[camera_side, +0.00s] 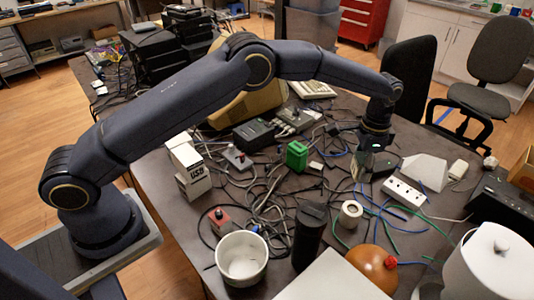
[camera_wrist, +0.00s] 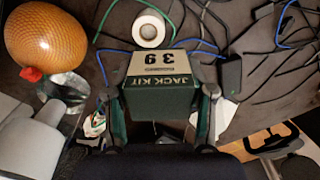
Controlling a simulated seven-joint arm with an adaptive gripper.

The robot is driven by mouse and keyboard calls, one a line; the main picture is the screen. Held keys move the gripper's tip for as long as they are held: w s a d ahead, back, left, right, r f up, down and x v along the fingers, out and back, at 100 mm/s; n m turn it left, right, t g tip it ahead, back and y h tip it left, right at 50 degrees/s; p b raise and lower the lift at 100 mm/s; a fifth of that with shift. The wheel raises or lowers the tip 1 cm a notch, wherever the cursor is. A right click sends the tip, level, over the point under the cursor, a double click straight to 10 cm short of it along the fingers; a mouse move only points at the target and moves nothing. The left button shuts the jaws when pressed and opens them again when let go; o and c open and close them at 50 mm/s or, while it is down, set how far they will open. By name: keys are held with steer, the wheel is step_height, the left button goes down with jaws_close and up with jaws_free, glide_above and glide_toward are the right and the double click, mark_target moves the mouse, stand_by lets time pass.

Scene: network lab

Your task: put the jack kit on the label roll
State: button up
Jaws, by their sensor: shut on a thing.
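The jack kit (camera_wrist: 162,82) is a box with a cream face and dark green sides, lettered "JACK KIT". My gripper (camera_wrist: 160,108) is shut on it, one finger at each side. In the side view, the jack kit (camera_side: 363,165) hangs below my gripper (camera_side: 373,150), partly hidden by the fingers; I cannot tell its exact height above the table. The label roll (camera_side: 350,213) is a white ring on the table, in front of and slightly left of the jack kit in that view. In the wrist view, the label roll (camera_wrist: 149,29) lies beyond the box, apart from it.
A black cylinder (camera_side: 308,235) stands left of the roll, and an orange-brown round object (camera_side: 372,268) sits in front of it. A white power strip (camera_side: 404,192) lies to the right. Loose cables cover much of the table around the roll.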

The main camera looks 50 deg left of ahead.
steer(key=shift+s+d+f, duration=0.55)
steer(key=shift+d+f, duration=0.35)
glide_above(353, 208)
step_height(353, 208, down, 5)
steer(key=shift+s+r, duration=0.15)
steer(key=shift+r, duration=0.05)
steer(key=shift+f, duration=2.3)
steer(key=shift+f, duration=0.1)
steer(key=o, duration=1.2)
